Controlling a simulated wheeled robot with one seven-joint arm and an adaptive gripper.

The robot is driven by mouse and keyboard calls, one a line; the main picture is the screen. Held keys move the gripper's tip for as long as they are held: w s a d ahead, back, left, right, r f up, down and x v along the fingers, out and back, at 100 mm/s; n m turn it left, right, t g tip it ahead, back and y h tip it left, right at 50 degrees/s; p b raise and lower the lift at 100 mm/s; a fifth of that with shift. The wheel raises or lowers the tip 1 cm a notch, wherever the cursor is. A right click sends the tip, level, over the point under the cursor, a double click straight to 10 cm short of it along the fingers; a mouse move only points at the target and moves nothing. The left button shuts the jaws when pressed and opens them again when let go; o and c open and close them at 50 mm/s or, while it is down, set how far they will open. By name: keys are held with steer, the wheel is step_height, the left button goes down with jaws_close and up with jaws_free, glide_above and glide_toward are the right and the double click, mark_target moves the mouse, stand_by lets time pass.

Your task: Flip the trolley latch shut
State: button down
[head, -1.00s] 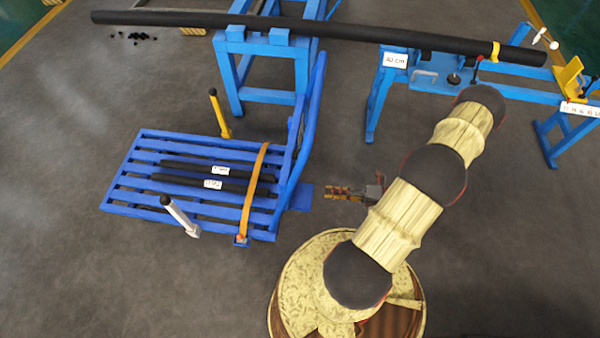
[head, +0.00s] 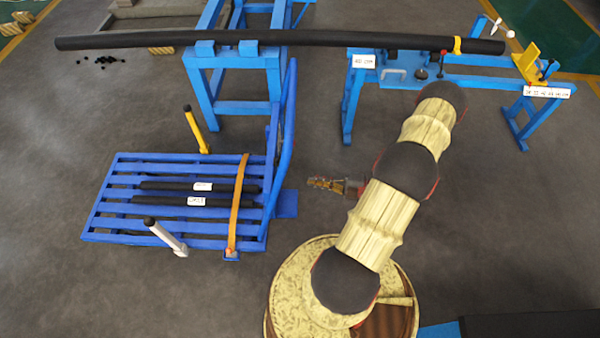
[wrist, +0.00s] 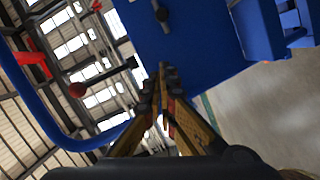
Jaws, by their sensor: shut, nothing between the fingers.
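The trolley (head: 125,238) is a blue slatted platform with an upright blue handle frame (head: 286,130) on its right side. A small blue plate (head: 287,204) juts out low at that side. My gripper (head: 310,182) is shut and empty, just right of the handle frame. In the wrist view, my gripper (wrist: 166,80) has its fingertips together in front of a broad blue panel (wrist: 190,35). A dark rod with a red ball end (wrist: 78,90) shows left of the fingers; I cannot tell whether it is the latch. No latch is clearly made out in the head view.
Two black bars and an orange strap (head: 238,205) lie on the trolley. A long black pipe (head: 150,41) rests on blue stands behind. Grey floor is clear right of my arm.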

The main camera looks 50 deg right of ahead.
steer(key=w+a+f+b, duration=0.1)
steer(key=w+b, duration=0.3)
steer(key=w, duration=0.7)
steer(key=shift+a+f+b, duration=0.3)
steer(key=shift+f+b, duration=0.05)
steer(key=shift+f, duration=0.4)
steer(key=w+d, duration=0.2)
steer(key=shift+w+d+p, duration=0.1)
steer(key=shift+d+p, duration=0.25)
